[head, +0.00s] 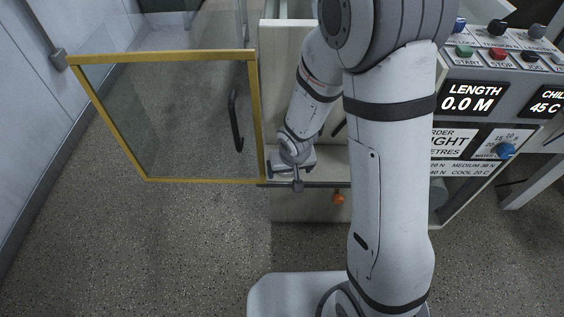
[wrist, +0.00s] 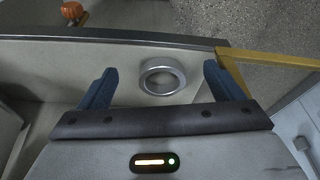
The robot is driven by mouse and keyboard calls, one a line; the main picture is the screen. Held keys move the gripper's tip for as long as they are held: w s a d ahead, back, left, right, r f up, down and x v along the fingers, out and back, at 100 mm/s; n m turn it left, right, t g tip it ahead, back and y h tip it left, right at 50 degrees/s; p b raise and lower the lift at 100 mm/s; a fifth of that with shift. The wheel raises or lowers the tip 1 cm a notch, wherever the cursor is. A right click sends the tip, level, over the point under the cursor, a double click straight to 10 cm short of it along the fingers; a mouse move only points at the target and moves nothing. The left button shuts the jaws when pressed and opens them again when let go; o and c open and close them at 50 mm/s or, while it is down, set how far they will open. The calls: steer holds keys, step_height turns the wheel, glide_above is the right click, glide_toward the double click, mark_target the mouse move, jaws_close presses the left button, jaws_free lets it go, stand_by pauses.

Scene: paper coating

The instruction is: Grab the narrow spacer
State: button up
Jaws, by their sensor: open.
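A short grey metal ring (wrist: 162,76), the only spacer-like thing in view, lies on a pale shelf surface in the wrist view. Its open centre shows the surface beneath. My gripper (wrist: 159,69) is open, with one blue finger to the left of the ring and one to the right. There is a gap on both sides, and nothing is held. How far the fingertips are above the surface I cannot tell. In the head view my gripper (head: 297,180) is low inside the pale cabinet opening, and the ring is hidden there.
A yellow-framed glass door (head: 165,120) with a black handle stands open on the left. A dark edge bar (wrist: 120,45) runs beyond the ring, with an orange knob (wrist: 73,11) past it. A control panel (head: 480,110) stands on the right. Speckled floor is clear in front.

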steer(key=shift+w+a+r+p, duration=0.1)
steer(key=shift+w+p, duration=0.3)
steer(key=shift+w, duration=0.15)
steer(key=w+p, duration=0.1)
steer(key=w, duration=0.1)
steer(key=shift+w+a+p, duration=0.2)
steer(key=shift+w+p, duration=0.15)
steer(key=b+x, duration=0.2)
steer(key=x, duration=0.1)
steer(key=shift+w+f, duration=0.1)
steer(key=shift+f, duration=0.1)
steer(key=c, duration=1.1)
